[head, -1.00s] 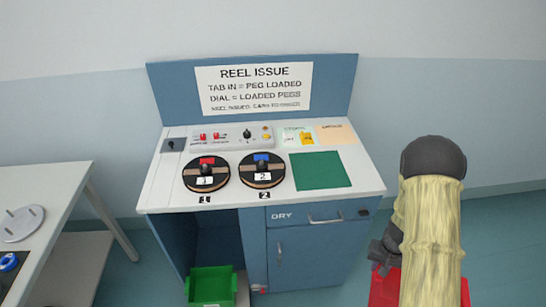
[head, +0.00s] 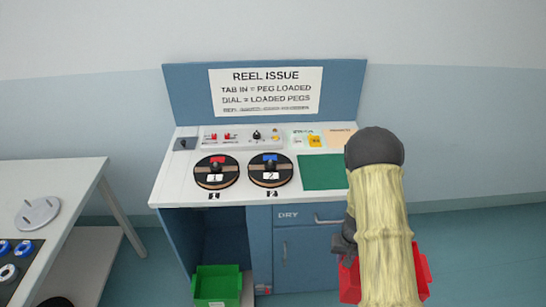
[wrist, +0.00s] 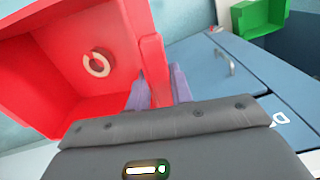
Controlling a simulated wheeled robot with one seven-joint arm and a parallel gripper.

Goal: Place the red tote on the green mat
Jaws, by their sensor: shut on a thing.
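The red tote (head: 421,272) shows at the lower right of the head view, partly hidden behind my arm. In the wrist view the tote (wrist: 50,75) is tilted, and its open inside shows a small tan ring (wrist: 97,63). My gripper (wrist: 158,90) is shut on the tote's wall, one finger on each side of it. The green mat (head: 322,172) lies flat on the right part of the white counter top, and my arm covers its right edge. The mat is bare where it shows. The tote is in front of the counter, apart from the mat.
Two black reels, marked 1 (head: 216,180) and 2 (head: 270,178), stand left of the mat. Switches and a sign board (head: 266,90) are behind. A green bin (head: 217,285) sits low under the counter. A white table (head: 75,195) with blue rings is at the left.

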